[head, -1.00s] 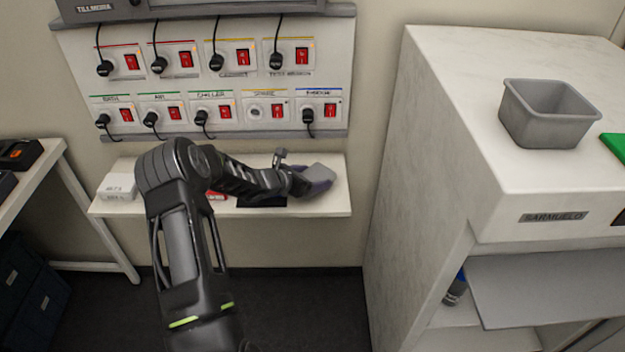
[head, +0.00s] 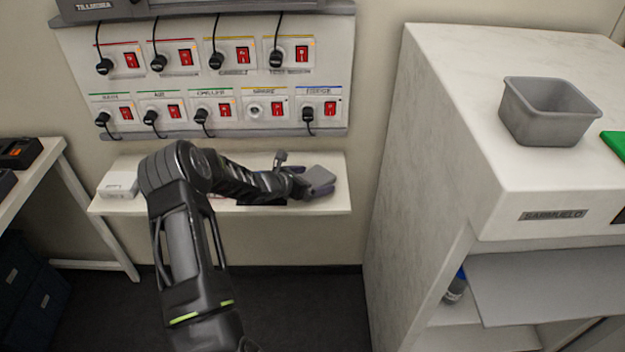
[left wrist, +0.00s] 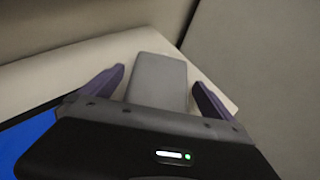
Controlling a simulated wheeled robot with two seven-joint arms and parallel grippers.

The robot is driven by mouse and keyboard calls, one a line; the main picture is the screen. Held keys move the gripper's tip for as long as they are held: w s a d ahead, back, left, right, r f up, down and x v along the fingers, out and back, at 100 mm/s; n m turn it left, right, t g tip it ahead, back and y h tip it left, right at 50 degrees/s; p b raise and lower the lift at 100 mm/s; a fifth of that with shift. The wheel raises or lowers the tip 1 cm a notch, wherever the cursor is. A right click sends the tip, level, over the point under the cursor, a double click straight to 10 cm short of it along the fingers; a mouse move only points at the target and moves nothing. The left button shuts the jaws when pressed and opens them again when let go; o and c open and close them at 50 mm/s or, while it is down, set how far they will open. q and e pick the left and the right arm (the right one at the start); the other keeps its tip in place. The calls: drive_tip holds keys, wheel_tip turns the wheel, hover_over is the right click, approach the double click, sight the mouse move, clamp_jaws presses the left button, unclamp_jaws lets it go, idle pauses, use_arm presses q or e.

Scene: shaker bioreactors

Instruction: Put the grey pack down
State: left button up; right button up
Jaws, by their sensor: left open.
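The grey pack (head: 320,179) is at the right end of the white wall shelf (head: 333,203) in the head view. It also shows in the left wrist view (left wrist: 160,78), lying between the two purple fingers. My left gripper (left wrist: 163,90) is open around the pack, with a gap on each side. In the head view the left gripper (head: 306,189) reaches over the shelf from the left. The pack looks to be on the shelf, but its underside is hidden. My right gripper is not in view.
A white box (head: 118,185) sits at the shelf's left end. A dark flat item (head: 262,198) lies under my forearm. A socket panel (head: 222,85) with cables and red switches is above. A marble-look cabinet (head: 420,150) with a grey bin (head: 545,115) stands right.

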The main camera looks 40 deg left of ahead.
use_arm(q)
drive_tip(key=shift+r, duration=0.15)
drive_tip(key=b+v, duration=0.2)
drive_tip(key=v, duration=0.8)
drive_tip(key=shift+s+r, duration=0.1)
drive_tip(key=shift+s, duration=0.3)
drive_tip(key=shift+s+a+r, duration=0.1)
drive_tip(key=shift+s+r, duration=0.2)
drive_tip(key=shift+s, duration=0.25)
